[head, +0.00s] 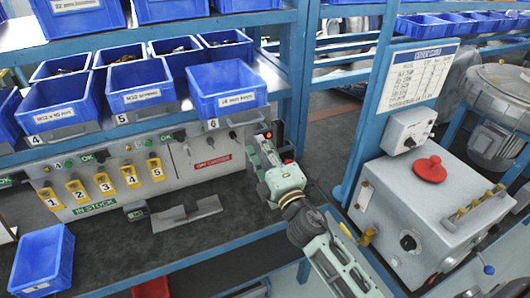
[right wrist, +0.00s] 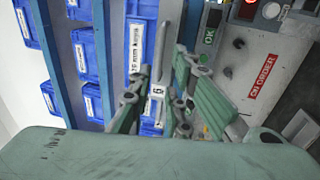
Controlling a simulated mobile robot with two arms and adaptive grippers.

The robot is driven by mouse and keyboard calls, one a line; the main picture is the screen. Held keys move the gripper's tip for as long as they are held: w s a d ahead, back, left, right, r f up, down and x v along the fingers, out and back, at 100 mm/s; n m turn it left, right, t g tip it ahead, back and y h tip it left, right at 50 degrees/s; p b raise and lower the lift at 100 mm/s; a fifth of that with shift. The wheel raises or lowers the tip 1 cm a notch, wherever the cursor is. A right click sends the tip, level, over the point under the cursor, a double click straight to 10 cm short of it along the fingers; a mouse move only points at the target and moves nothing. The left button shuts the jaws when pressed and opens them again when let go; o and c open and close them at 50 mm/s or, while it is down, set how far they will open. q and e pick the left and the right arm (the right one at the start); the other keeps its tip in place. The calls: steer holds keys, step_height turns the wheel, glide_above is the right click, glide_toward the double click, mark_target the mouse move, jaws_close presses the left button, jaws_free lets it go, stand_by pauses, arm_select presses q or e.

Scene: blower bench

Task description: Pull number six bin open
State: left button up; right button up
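The number six bin (head: 227,100) is a blue bin with a white label, at the right end of the lower bin row in the head view. A plate marked 6 (head: 212,124) sits below its front, with a grey bar handle beside it. My right gripper (head: 264,145) is in front of the bench, just right of this handle in the head view. In the right wrist view the bin (right wrist: 137,45) and the bar handle (right wrist: 161,45) lie ahead of the gripper (right wrist: 164,75). Its fingers are apart, with the handle showing between them; contact cannot be told. My left gripper is out of view.
Bins four (head: 57,102) and five (head: 137,85) stand to the left. Below are a panel with yellow numbered tags (head: 102,182) and a red ON ORDER label (head: 210,162). A blue post (head: 292,75) and a grey machine box (head: 425,205) stand to the right.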

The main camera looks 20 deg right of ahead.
steer(key=shift+s+f, duration=0.2)
steer(key=shift+s, duration=0.75)
steer(key=s+f+m+g+b, duration=0.1)
steer(key=s+f+m+g, duration=0.15)
steer(key=f, duration=0.95)
steer(key=s+d+f+m+g+h+b, duration=0.1)
steer(key=s+f+m+g, duration=0.15)
steer(key=f, duration=0.95)
steer(key=s+f+m+g, duration=0.2)
steer(key=f+g, duration=0.1)
steer(key=f, duration=1)
steer(key=s+f+m+g+b, duration=0.2)
steer(key=s+f+m+g, duration=0.25)
steer(key=s+f, duration=1.3)
steer(key=s+f+m+g, duration=0.1)
steer(key=s+f+g, duration=0.1)
steer(key=s+f, duration=0.3)
steer(key=s+f+m+g+b, duration=0.1)
steer(key=s+f, duration=0.4)
steer(key=s, duration=0.8)
steer(key=s+f+m+g, duration=0.2)
steer(key=s+f, duration=0.3)
steer(key=s, duration=0.4)
steer(key=shift+a+g, duration=0.35)
steer(key=shift+g, duration=0.5)
steer(key=shift+m, duration=0.25)
